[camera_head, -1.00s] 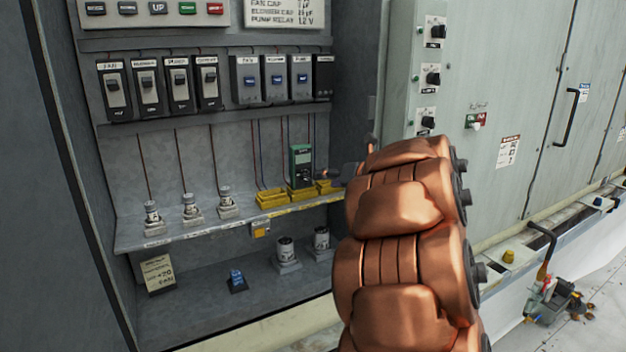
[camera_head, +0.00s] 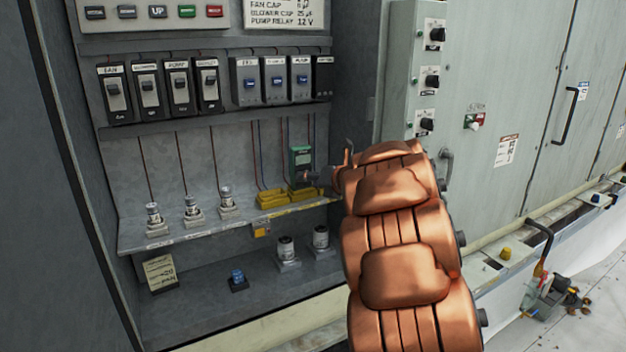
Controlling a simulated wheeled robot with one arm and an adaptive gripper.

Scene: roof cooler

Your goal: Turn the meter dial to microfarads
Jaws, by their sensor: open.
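The green meter (camera_head: 301,155) stands upright at the right end of the middle shelf, behind yellow holders. Its dial is too small, and partly covered, so I cannot tell its setting. My gripper (camera_head: 311,176) is small and dark, in front of the meter's lower right part. It is open, with nothing visible in it. I cannot tell whether it touches the dial. My copper-coloured arm reaches in from the lower right and hides what lies behind it.
The yellow holders (camera_head: 273,198) sit on the shelf's front. Two capacitors (camera_head: 286,249) stand below. A row of switches (camera_head: 180,88) hangs above. The cabinet's right wall is close behind my arm.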

